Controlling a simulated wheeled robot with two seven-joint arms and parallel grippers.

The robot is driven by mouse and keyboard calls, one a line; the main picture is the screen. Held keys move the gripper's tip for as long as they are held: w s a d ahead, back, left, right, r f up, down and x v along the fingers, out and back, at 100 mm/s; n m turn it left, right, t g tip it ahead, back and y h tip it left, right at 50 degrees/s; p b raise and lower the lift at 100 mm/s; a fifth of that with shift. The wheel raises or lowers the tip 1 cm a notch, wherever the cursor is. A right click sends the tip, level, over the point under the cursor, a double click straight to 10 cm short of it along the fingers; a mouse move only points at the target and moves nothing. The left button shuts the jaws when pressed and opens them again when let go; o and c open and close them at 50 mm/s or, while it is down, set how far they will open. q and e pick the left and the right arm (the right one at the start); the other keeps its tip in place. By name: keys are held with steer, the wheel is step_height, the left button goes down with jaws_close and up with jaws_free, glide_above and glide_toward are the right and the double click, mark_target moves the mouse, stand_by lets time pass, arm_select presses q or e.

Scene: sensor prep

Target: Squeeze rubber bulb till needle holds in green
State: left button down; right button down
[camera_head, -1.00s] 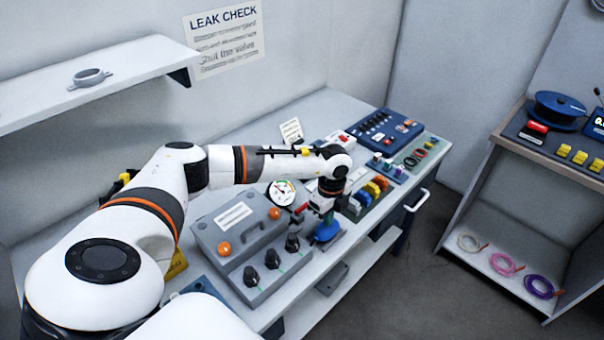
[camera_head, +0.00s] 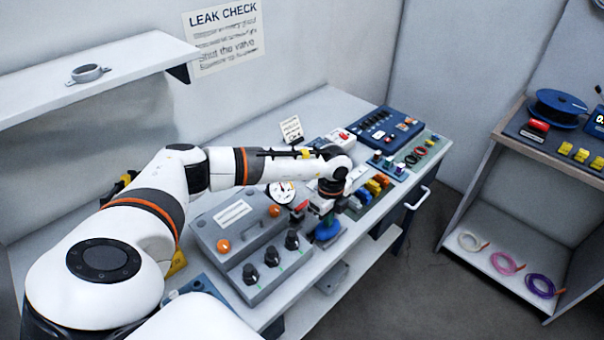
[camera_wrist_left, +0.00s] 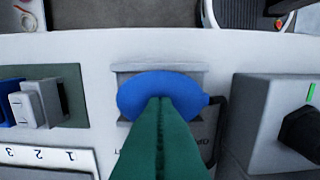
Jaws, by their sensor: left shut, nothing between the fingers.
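The blue rubber bulb (camera_head: 327,231) sits at the front of the bench, below my left gripper (camera_head: 325,217). In the left wrist view the bulb (camera_wrist_left: 133,97) rests on a grey plate, and the green fingers (camera_wrist_left: 160,105) are shut together with nothing between them. They overlap the bulb's middle and hide part of it; I cannot tell whether they touch it. The round gauge (camera_head: 282,191) stands just left of the gripper, with a white face and coloured marks; its needle is too small to read. My right gripper is not in view.
A grey case (camera_head: 240,222) with orange knobs and a block with several black knobs (camera_head: 271,258) stand left of the bulb. Coloured blocks (camera_head: 373,188) and a blue panel (camera_head: 385,128) lie beyond. A shelf unit (camera_head: 483,205) stands right, across open floor.

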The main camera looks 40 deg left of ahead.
arm_select(q)
steer(key=shift+s, duration=0.1)
step_height(320, 180, up, 7)
steer(key=p, duration=0.6)
stand_by(0.4)
stand_by(0.9)
